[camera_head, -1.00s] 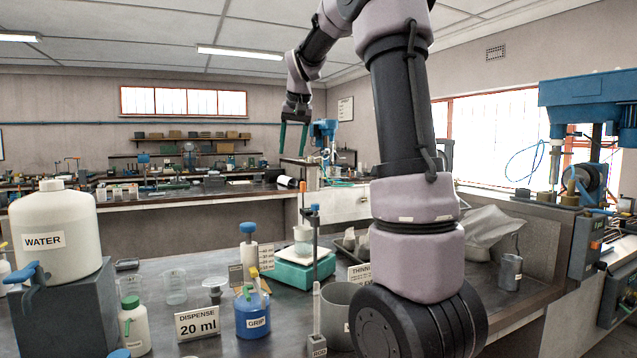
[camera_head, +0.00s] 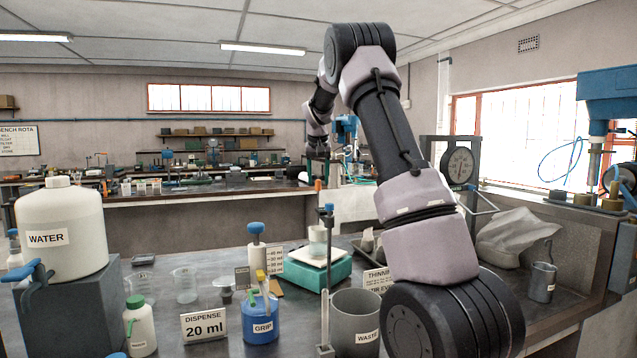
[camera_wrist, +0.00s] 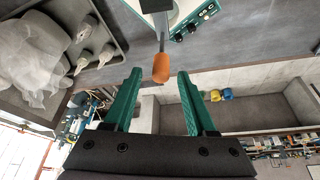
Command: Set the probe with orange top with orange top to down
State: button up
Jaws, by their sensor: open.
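The probe's orange top (camera_wrist: 161,66) shows in the wrist view on a thin dark rod that runs up to a grey part at the picture's top edge. It lies between and a little beyond the green fingertips of my gripper (camera_wrist: 160,76), which are spread wide and hold nothing. Clear gaps show on both sides of it. In the head view my gripper (camera_head: 320,164) is small and far off, with its fingers hard to make out. A small orange spot (camera_head: 318,185) shows just under it; I cannot tell if this is the probe.
A teal balance (camera_head: 312,274), a waste beaker (camera_head: 356,325), a grip bottle (camera_head: 257,318) and a water jug (camera_head: 62,232) stand on the near bench. A grey bag (camera_wrist: 32,58) and a tray (camera_wrist: 112,32) lie upper left in the wrist view.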

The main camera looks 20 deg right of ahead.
jog(key=shift+x, duration=0.85)
grip_shut()
dwell(0.8)
